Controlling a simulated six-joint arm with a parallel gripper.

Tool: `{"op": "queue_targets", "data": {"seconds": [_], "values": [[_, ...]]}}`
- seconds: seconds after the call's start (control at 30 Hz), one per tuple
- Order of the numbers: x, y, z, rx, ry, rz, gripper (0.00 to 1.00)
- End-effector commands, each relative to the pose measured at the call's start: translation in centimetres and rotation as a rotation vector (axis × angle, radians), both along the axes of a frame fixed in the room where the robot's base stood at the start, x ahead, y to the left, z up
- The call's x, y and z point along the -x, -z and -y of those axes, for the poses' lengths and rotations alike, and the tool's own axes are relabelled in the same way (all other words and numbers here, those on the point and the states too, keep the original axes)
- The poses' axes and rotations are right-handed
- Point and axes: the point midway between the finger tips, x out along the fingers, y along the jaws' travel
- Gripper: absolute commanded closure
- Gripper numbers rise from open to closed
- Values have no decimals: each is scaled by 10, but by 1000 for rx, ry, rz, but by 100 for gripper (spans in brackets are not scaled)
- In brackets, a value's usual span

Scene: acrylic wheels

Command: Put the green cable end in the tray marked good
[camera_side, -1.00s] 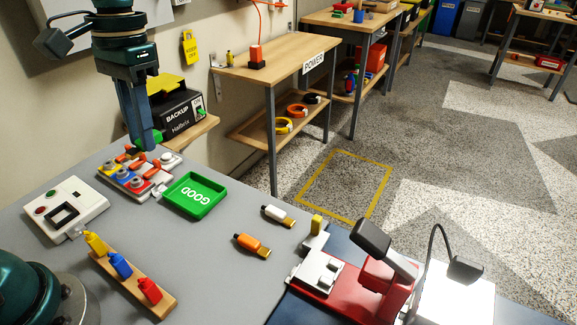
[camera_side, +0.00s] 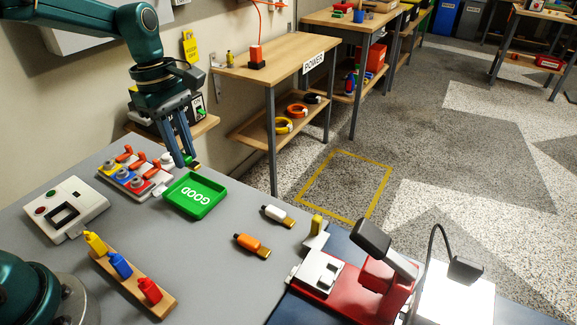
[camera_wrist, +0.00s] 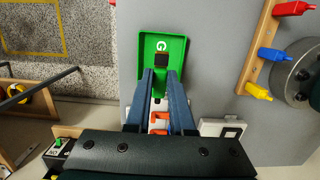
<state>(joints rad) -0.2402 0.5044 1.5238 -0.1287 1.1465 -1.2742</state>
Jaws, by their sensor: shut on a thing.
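My gripper (camera_side: 184,163) is shut on the green cable end (camera_wrist: 158,87). The cable end's dark tip (camera_wrist: 162,64) points away from the fingers and overlaps the tray in the wrist view. The green tray marked GOOD (camera_side: 212,203) lies on the grey bench and looks empty. It also shows in the wrist view (camera_wrist: 143,52). In the side view the fingertips hang by the tray's back edge, with a small part of the cable end (camera_side: 191,160) showing. How high it is above the tray is hard to tell.
A board with coloured pads and orange clips (camera_side: 129,177) stands left of the tray. White (camera_side: 276,214) and orange (camera_side: 250,243) cable ends lie to its right. A white device (camera_side: 65,208), a wooden rack of coloured connectors (camera_side: 130,282) and a red fixture (camera_side: 350,292) stand around.

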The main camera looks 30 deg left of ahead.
Motion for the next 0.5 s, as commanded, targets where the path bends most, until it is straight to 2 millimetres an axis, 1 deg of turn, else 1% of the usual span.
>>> {"op": "queue_targets", "data": {"seconds": [0.27,0.5], "values": [[2,18,-2,0,-4,-2,100],[2,44,-2,0,-2,-3,100]]}}
